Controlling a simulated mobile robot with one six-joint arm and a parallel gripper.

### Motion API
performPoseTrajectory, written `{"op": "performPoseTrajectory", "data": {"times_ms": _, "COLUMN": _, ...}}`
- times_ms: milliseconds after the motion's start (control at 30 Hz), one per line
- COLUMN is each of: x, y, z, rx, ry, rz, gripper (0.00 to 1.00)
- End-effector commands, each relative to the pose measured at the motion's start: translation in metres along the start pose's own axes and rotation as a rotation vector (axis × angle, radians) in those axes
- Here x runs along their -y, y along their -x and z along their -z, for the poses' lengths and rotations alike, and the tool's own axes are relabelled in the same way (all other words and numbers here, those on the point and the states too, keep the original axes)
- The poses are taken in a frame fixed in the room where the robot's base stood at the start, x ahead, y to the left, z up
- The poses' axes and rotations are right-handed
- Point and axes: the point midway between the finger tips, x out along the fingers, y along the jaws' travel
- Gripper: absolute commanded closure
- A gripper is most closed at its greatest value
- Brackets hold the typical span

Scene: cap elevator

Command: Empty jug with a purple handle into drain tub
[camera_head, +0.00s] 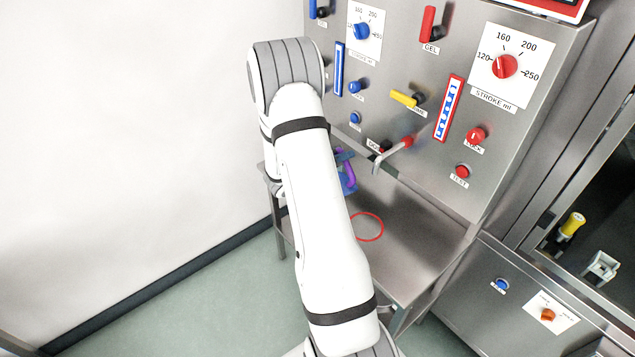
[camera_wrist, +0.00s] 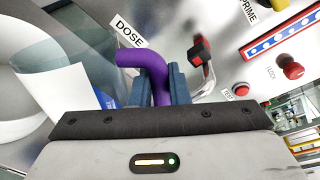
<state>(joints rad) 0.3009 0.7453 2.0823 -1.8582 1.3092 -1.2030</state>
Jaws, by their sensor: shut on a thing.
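The jug's purple handle (camera_wrist: 152,66) stands between the two fingers of my gripper (camera_wrist: 160,85) in the wrist view, and the gripper is shut on it. In the head view the purple handle (camera_head: 349,175) shows just right of my white arm, above the left part of the steel shelf. The jug's body (camera_wrist: 70,92) looks clear, with a blue patch, and is partly cut off by my gripper in the wrist view. What the jug contains cannot be seen. I cannot make out the drain tub in either view.
A steel panel with knobs, levers and a bent spout (camera_head: 392,152) rises behind the shelf (camera_head: 400,255). A red ring (camera_head: 367,227) marks the shelf below the spout. A red stroke knob (camera_head: 505,66) is at upper right. A lower steel cabinet (camera_head: 520,300) stands at right.

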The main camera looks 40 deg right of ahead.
Motion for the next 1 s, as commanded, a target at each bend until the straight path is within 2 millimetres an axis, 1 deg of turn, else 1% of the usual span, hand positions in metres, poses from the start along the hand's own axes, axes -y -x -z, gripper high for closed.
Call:
{"op": "performPoseTrajectory", "data": {"times_ms": 333, "x": -0.002, "y": -0.001, "z": -0.006, "rx": -0.013, "ry": 0.063, "rz": 0.001, "gripper": 1.0}}
{"op": "performPoseTrajectory", "data": {"times_ms": 767, "x": -0.003, "y": -0.001, "z": -0.006, "rx": -0.015, "ry": 0.07, "rz": 0.001, "gripper": 1.0}}
{"op": "performPoseTrajectory", "data": {"times_ms": 1000, "x": -0.005, "y": -0.001, "z": -0.011, "rx": -0.024, "ry": 0.122, "rz": 0.001, "gripper": 1.0}}
